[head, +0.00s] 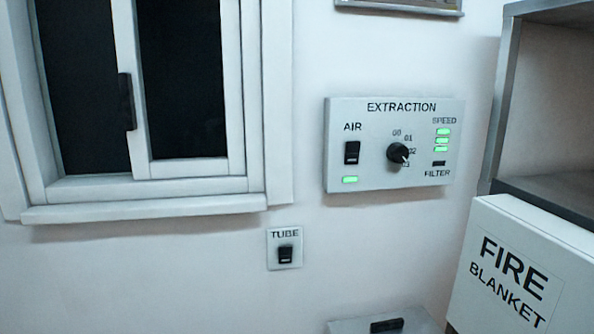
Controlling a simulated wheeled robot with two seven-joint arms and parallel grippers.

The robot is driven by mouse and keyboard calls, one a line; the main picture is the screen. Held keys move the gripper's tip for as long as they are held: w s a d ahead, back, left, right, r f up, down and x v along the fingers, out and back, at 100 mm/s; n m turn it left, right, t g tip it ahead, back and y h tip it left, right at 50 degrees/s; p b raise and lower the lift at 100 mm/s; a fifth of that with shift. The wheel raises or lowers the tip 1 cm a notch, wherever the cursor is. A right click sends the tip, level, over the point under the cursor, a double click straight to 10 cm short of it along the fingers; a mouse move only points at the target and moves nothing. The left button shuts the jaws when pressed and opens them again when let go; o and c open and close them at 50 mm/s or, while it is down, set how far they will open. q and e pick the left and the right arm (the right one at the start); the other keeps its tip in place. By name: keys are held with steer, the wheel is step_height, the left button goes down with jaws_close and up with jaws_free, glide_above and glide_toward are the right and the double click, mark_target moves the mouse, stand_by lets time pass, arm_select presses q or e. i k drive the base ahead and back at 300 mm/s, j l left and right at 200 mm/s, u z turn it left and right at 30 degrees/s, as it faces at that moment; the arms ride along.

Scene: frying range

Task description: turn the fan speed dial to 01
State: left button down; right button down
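The fan speed dial (398,153) is a round black knob on the grey extraction panel (378,186) on the wall. Labels 00, 01 and 02 and a partly hidden label, apparently 03, run around its right side. Its pale pointer mark faces lower right, towards the lowest label. Three green SPEED lights (443,140) are lit at the panel's right. Neither of my grippers is in view.
The panel also has a black AIR switch (352,153) with a lit green light below it. A TUBE switch (285,254) is lower left. A window (150,208) is at left; a fire blanket box (510,285) and an open shelf (550,110) are at right.

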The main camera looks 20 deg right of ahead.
mark_target(397, 153)
steer(key=z, duration=1.25)
